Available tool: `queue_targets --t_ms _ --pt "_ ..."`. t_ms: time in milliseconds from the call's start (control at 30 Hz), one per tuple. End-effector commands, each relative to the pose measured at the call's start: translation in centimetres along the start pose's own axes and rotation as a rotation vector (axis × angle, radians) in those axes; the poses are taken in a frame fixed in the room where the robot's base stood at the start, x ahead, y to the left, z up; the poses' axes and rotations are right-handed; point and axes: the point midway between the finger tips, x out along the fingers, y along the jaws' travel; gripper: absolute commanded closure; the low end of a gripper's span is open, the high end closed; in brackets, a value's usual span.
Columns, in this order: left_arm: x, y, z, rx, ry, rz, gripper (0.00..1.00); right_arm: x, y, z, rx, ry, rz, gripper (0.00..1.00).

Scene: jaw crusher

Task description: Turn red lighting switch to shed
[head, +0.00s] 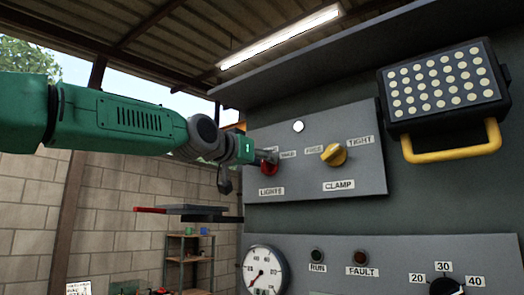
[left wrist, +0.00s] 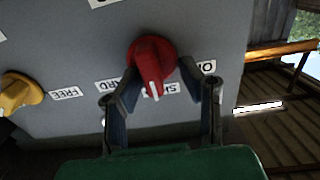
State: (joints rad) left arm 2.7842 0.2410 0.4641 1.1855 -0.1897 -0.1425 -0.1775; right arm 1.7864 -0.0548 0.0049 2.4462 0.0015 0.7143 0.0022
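The red lighting switch (head: 268,168) is a round knob above the LIGHTS label on the grey panel (head: 360,115). In the left wrist view, which is upside down, the red knob (left wrist: 150,62) has a white pointer mark at a label partly hidden by the knob, starting "SH". An "O…" label (left wrist: 208,66) and another partly covered label lie either side. My left gripper (head: 266,156) is at the knob; in the wrist view its fingers (left wrist: 157,75) straddle the knob, apart, with contact unclear. My right gripper is not in view.
A yellow CLAMP knob (head: 334,155) sits right of the red switch on the same panel. A lamp with a yellow handle (head: 450,148) juts out at right. Below are a gauge (head: 264,275), RUN and FAULT lights and a black dial (head: 446,286). A shelf (head: 188,258) stands behind.

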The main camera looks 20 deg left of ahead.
Motion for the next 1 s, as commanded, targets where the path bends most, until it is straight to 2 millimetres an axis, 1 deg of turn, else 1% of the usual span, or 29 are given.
queue_targets --t_ms 133,300,467,600,700,833,1000 --pt "-0.3 0.1 -2.2 0.002 0.006 0.0 0.66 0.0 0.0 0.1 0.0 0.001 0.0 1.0" --pt "-0.6 0.1 -5.6 0.001 0.01 -0.001 0.66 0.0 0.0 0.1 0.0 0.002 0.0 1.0" --pt "-0.6 0.0 -8.0 0.001 0.011 -0.001 0.66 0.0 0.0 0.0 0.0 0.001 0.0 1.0" --pt "-0.6 -0.1 -9.3 0.001 0.011 -0.002 0.66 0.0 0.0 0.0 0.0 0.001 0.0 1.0" --pt "-0.7 -0.1 -9.8 0.001 0.01 -0.002 0.66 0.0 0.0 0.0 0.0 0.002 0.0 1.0" --pt "-0.8 0.0 -10.2 0.001 0.01 -0.001 0.66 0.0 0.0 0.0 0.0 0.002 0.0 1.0" --pt "-0.8 0.0 -10.2 0.001 0.009 0.0 0.66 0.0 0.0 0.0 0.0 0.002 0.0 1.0"
